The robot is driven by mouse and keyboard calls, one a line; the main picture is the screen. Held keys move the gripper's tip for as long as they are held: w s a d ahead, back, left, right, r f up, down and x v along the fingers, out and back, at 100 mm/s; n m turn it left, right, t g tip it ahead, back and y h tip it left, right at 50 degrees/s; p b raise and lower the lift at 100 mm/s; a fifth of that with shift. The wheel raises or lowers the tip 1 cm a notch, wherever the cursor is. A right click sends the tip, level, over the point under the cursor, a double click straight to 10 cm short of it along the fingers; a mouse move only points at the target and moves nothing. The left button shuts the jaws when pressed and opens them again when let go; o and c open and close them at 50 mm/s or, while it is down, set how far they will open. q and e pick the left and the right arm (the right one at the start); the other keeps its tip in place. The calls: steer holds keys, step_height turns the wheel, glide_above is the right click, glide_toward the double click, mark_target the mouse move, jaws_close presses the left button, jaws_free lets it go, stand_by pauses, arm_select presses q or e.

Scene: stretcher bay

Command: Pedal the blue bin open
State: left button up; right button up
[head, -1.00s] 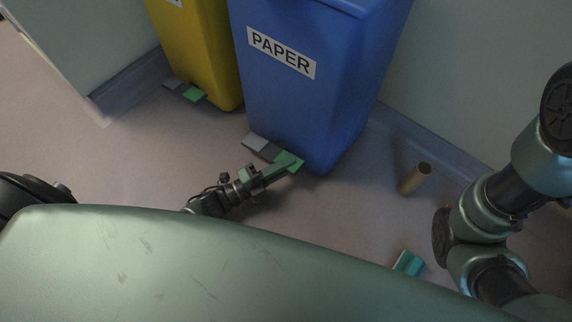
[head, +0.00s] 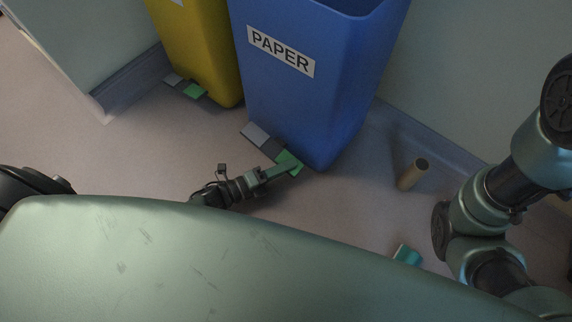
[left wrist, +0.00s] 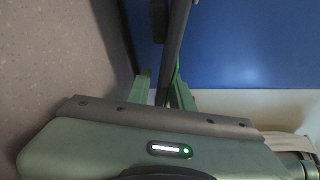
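The blue bin (head: 300,95), labelled PAPER, stands upright against the wall in the head view. Its top edge is cut off by the frame, but part of the rim and the inside show. At its foot is a pedal with a grey part and a green pad (head: 287,160). My left gripper (head: 295,168) reaches in low, its tip at the green pad and seemingly touching it. In the left wrist view the blue bin's face (left wrist: 245,45) fills the upper right, and green finger parts (left wrist: 162,90) flank a dark bar. Whether they are shut is unclear. My right gripper is out of view.
A yellow bin (head: 200,50) with its own pedal (head: 190,88) stands to the left. A small teal object (head: 407,255) lies nearer. The floor left of my left gripper is clear.

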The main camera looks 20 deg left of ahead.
arm_select(q)
steer(key=shift+o, duration=0.2)
steer(key=shift+s+a+r, duration=0.15)
steer(key=shift+s, duration=0.05)
steer(key=p+v, duration=0.3)
steer(key=v, duration=0.3)
steer(key=shift+s+a, duration=0.15)
steer(key=shift+s, duration=0.05)
steer(key=shift+s+a, duration=0.25)
steer(key=shift+s, duration=0.05)
